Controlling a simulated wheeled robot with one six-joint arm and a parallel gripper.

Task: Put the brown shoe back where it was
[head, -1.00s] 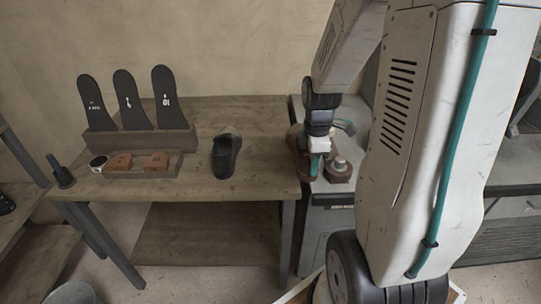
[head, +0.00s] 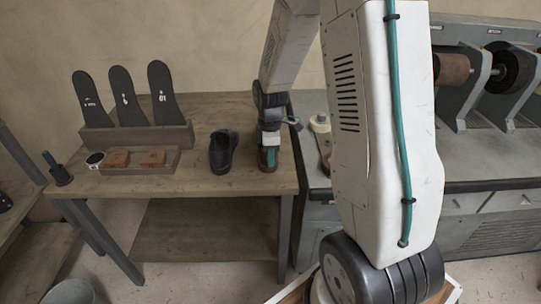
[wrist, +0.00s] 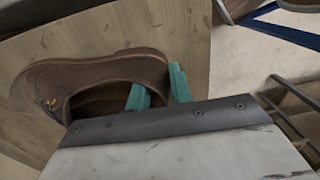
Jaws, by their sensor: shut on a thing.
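The brown shoe (wrist: 95,70) fills the upper left of the wrist view, with its opening towards me. My gripper (wrist: 160,92) has its teal fingers at the rim of the opening, at the shoe's right end, shut on its wall. In the head view my gripper (head: 269,160) is over the right end of the wooden table (head: 240,184). Only a little of the brown shoe (head: 262,161) shows there. I cannot tell whether its sole touches the table. A black shoe (head: 222,153) stands on the table to its left.
Black insoles (head: 124,97) stand in a wooden rack at the table's left. A tray (head: 124,171) before it holds brown blocks. The grey machine bench (head: 390,150) adjoins on the right, with a metal and brown fixture (head: 321,132). Bare tabletop lies around the black shoe.

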